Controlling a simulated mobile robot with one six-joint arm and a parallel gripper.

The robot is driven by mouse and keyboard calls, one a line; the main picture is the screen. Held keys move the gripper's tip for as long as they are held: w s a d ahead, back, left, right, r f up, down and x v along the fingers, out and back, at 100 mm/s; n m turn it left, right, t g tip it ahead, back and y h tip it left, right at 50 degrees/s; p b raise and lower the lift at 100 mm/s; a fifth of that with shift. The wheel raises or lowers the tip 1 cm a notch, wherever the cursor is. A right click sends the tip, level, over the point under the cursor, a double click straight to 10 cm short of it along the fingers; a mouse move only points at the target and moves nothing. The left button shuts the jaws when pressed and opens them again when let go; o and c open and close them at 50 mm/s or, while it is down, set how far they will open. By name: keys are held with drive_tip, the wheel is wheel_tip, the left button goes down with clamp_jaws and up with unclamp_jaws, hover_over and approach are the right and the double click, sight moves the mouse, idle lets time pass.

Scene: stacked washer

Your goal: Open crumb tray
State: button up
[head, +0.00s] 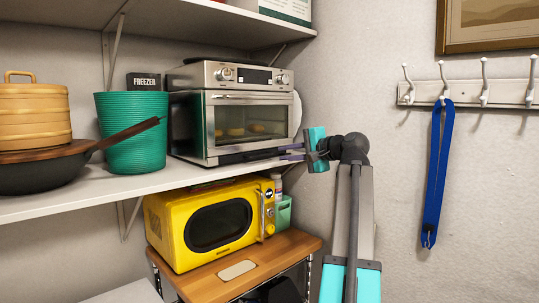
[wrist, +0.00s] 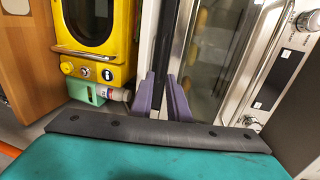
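The silver toaster oven (head: 232,110) stands on the white shelf with its glass door shut; rolls show inside. A dark strip along its bottom front, seemingly the crumb tray (head: 250,155), appears in the wrist view as a dark band (wrist: 166,40) beside the glass. My gripper (head: 281,152) is at the oven's lower right front corner. Its two purple fingers are apart, and in the wrist view (wrist: 161,80) the dark band's near end lies between or just beyond their tips. I cannot tell whether they touch it.
A yellow microwave (head: 215,222) stands below on a wooden-topped cart (head: 200,285), with a green container (head: 284,212) and bottle beside it. A green basket (head: 125,145) is left of the oven. The wall is close on the right, with a blue strap (head: 436,170) hanging from hooks.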

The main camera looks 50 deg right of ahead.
drive_tip(key=p+x, duration=0.2)
drive_tip(key=x, duration=0.7)
drive_tip(key=shift+w, duration=0.15)
drive_tip(key=shift+f, duration=0.1)
clamp_jaws()
idle(1.2)
